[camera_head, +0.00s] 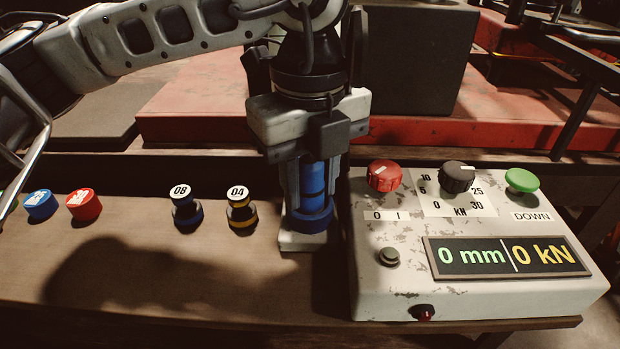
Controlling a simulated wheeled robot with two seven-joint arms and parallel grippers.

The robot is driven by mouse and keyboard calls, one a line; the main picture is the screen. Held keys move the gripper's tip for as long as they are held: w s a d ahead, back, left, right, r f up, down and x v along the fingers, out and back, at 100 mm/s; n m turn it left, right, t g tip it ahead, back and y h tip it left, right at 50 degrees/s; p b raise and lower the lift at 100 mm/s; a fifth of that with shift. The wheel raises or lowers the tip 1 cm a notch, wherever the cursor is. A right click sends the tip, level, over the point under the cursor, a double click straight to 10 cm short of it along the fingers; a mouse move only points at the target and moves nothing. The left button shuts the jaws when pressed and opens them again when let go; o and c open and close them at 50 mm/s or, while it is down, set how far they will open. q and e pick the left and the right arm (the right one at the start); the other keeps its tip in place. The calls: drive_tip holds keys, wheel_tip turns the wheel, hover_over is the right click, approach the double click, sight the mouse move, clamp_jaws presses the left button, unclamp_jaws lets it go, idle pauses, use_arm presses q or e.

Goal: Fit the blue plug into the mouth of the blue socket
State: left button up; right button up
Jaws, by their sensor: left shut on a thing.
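My left gripper (312,190) points straight down at the middle of the bench and is shut on the blue plug (314,178). The plug shows upright as a blue cylinder between the fingers. Directly beneath it is the blue socket (310,219), a wide blue ring on a pale base plate (305,242). The plug lines up with the socket in this view. The fingers hide part of both, so I cannot tell whether the plug's lower end is in the mouth or just above it. My right gripper is not in view.
A control box (400,290) with knobs and a display reading 0 mm and 0 kN stands close right of the socket. Dies marked 08 (182,205) and 04 (240,207) stand to the left, with blue (39,205) and red (84,205) caps farther left. The front bench is clear.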

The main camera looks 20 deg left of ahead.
use_arm(q)
drive_tip(key=shift+f, duration=0.1)
drive_tip(key=shift+s+f+b, duration=0.15)
drive_tip(key=shift+f+b, duration=0.55)
drive_tip(key=shift+b, duration=0.1)
drive_tip(key=o, duration=1)
drive_tip(key=shift+d+f, duration=0.1)
drive_tip(key=shift+d, duration=0.05)
wheel_tip(320, 180, up, 14)
drive_tip(key=p, duration=0.2)
drive_tip(key=shift+f+p, duration=0.15)
drive_tip(key=shift+p, duration=0.25)
